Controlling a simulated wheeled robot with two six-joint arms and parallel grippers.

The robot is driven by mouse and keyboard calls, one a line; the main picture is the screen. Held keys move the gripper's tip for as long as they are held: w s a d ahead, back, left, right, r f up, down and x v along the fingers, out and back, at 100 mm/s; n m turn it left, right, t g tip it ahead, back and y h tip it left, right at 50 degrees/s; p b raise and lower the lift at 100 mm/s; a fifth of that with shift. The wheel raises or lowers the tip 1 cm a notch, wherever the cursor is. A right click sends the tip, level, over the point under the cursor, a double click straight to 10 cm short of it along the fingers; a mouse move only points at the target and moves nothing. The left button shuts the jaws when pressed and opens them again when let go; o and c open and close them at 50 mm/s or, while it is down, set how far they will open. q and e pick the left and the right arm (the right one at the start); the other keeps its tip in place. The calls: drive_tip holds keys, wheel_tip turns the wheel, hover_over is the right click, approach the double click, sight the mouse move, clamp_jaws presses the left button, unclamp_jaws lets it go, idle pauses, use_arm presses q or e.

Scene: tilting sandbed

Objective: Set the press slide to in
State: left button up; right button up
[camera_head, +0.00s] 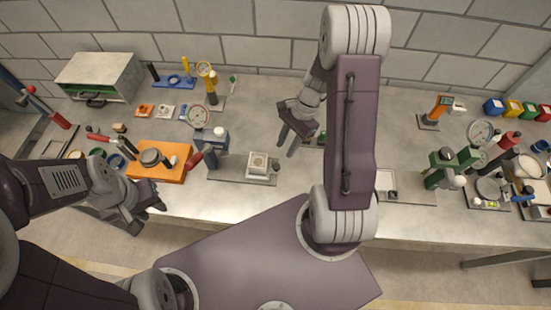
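No part is clearly marked as the press slide. A grey device with a red handle (213,143) stands at the left end of a grey base plate (228,175) near the table's middle. A pale square block (258,163) sits on that plate and may be the slide; I cannot tell its setting. My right gripper (288,140) is above the table, behind and right of the block, with its fingers apart and nothing seen between them. My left gripper (147,212) is at the front table edge, left of the plate, its fingers apart and empty.
An orange base (160,163) with a round grey part lies left of the plate. A grey cabinet (103,76) stands at the back left. A green device (448,167) and a dial gauge (480,132) stand at right. My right arm hides part of the table.

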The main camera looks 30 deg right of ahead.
sight(277, 165)
drive_tip(key=x, duration=0.8)
drive_tip(key=shift+w+f, duration=0.1)
drive_tip(key=shift+f, duration=0.25)
drive_tip(key=shift+a+f, duration=0.15)
drive_tip(key=shift+f, duration=0.05)
drive_tip(key=shift+c, duration=0.3)
clamp_jaws()
idle(0.5)
